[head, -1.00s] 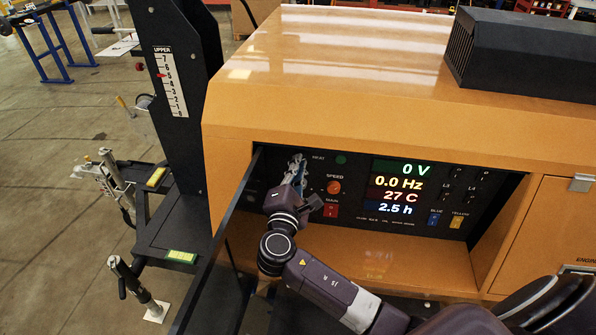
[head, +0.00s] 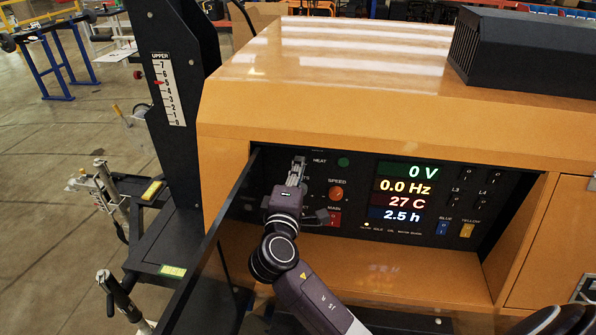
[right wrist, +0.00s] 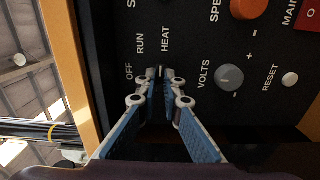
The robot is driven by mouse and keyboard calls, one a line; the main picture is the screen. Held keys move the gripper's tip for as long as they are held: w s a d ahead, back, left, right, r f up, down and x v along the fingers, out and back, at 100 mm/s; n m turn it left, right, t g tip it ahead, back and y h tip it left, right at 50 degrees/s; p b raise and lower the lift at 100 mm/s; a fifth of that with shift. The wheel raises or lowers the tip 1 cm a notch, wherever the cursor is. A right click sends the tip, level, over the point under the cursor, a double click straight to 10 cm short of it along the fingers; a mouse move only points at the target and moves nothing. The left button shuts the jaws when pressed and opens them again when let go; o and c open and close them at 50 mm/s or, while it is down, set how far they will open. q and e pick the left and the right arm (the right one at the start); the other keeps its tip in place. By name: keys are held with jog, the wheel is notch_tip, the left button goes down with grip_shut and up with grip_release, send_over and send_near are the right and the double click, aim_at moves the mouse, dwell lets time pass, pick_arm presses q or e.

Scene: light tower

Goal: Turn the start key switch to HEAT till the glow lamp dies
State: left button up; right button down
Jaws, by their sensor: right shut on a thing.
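The start key switch (right wrist: 158,72) is on the dark control panel, with OFF, RUN and HEAT printed around it in the right wrist view. Its visible tip is near the RUN and HEAT labels; its exact setting is hard to tell. My right gripper (right wrist: 161,88) is shut on the key, its blue fingers closing around it from below in that view. In the head view my right gripper (head: 297,168) covers the switch, left of the HEAT label. My left gripper is not in view.
The panel sits in a recess of the orange housing (head: 400,125), with an open dark door (head: 215,245) at the left. The display (head: 404,191) reads 0 V, 0.0 Hz, 27 C, 2.5 h. The orange SPEED knob (head: 336,193) and red MAIN switch (head: 334,218) are close to my gripper.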

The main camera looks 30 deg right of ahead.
jog(key=shift+f, duration=0.15)
jog(key=c, duration=2.1)
grip_release()
jog(key=shift+s, duration=0.1)
jog(key=v, duration=1.2)
